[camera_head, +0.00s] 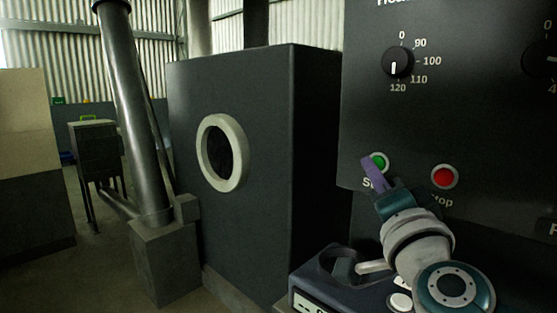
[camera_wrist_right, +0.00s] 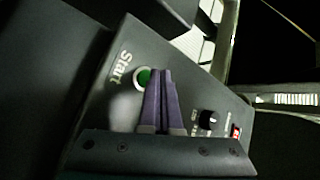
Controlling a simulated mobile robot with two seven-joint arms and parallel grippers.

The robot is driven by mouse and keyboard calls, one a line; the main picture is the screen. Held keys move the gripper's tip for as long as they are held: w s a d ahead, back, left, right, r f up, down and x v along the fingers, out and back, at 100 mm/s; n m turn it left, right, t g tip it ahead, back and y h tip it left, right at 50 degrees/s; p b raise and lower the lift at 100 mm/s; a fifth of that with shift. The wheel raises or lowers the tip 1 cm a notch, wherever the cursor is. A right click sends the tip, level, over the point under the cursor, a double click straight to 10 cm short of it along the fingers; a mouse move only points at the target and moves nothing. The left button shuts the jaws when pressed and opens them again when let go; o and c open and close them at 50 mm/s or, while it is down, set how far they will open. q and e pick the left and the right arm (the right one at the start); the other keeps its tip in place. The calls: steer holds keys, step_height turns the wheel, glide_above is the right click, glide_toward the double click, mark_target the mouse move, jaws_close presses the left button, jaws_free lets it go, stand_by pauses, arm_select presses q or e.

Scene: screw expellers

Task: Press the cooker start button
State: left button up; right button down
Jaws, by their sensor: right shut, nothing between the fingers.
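The green start button (camera_head: 378,161) sits in a pale ring on the dark panel (camera_head: 357,120), above a label partly hidden by my gripper. My right gripper (camera_head: 369,170) has its purple fingers shut and empty. In the head view the fingertips overlap the lower left edge of the green button. In the right wrist view the green start button (camera_wrist_right: 143,76) shows beside the fingertips, just left of the shut fingers (camera_wrist_right: 160,78), with the word Start to its left. I cannot tell whether the fingertips touch it. My left gripper is not in view.
A red stop button (camera_head: 444,176) is right of the green one. A temperature dial (camera_head: 397,63) is above. A dark box with a round pale-rimmed opening (camera_head: 241,152) stands to the left, beside a slanted metal pipe (camera_head: 131,100).

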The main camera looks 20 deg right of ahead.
stand_by(0.8)
steer(key=shift+w+d, duration=0.2)
steer(key=shift+d, duration=0.2)
steer(key=shift+w+d, duration=0.15)
steer(key=shift+d, duration=0.3)
stand_by(0.6)
steer(key=shift+a, duration=0.15)
steer(key=shift+s+a+p, duration=0.35)
steer(key=shift+a, duration=0.3)
